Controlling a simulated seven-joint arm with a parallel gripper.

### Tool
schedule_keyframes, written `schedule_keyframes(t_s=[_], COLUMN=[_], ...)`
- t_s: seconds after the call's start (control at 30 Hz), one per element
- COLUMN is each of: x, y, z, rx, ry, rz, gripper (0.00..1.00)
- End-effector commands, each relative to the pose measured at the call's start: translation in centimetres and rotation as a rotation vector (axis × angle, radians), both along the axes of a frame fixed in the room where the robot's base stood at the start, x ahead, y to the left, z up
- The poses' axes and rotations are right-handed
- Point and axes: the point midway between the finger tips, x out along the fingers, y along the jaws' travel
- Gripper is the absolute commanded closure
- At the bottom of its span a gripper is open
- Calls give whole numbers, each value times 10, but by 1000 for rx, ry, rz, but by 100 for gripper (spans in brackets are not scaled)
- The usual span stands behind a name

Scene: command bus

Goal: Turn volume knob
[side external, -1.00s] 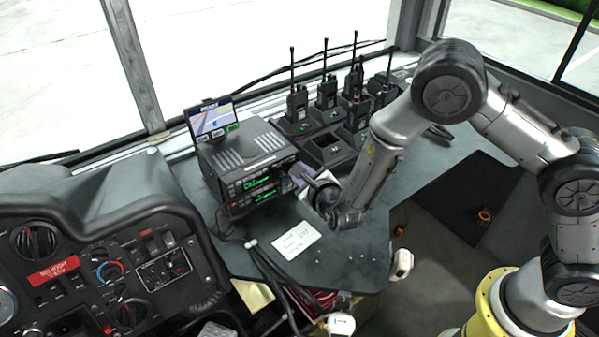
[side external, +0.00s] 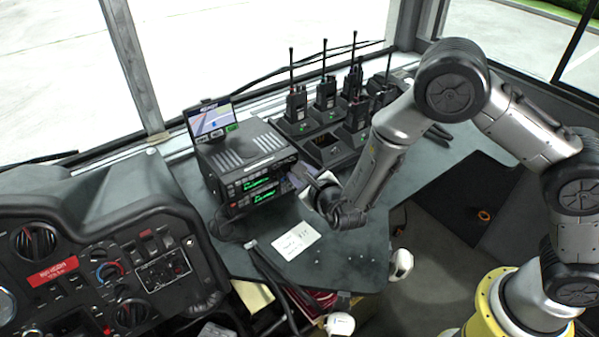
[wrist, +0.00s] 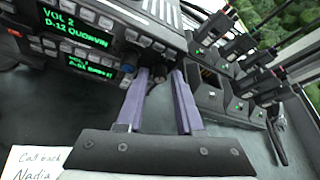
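The dark radio unit (side external: 236,152) stands on the dashboard shelf with two green displays, stacked one above the other. In the wrist view the upper display (wrist: 75,27) reads "VOL 2 D.12 QUORVIN", and the lower display (wrist: 90,66) also reads VOL 2. In the side view my gripper (side external: 303,177) is at the radio's right front, and the knob is hidden.
Several handheld radios in a charger (side external: 330,140) stand close to the right of the radio. A small screen (side external: 212,120) sits on top of it. A handwritten note (side external: 297,240) lies on the shelf in front. Dark cables (side external: 275,275) hang at the shelf's front edge.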

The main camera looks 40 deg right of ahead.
Motion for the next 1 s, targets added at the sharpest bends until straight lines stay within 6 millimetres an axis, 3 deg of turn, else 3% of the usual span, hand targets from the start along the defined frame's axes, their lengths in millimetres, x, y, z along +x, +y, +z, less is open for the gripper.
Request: schedule_keyframes(t_s=[0.17,0.6,0.8,1.0], x=[-20,-102,-120,-124], y=[6,24,27,27], z=[9,42,49,50], rx=[0,2,0,-1], ry=[-1,-1,-1,0], rz=[4,5,3,0], gripper=[64,64,64,64])
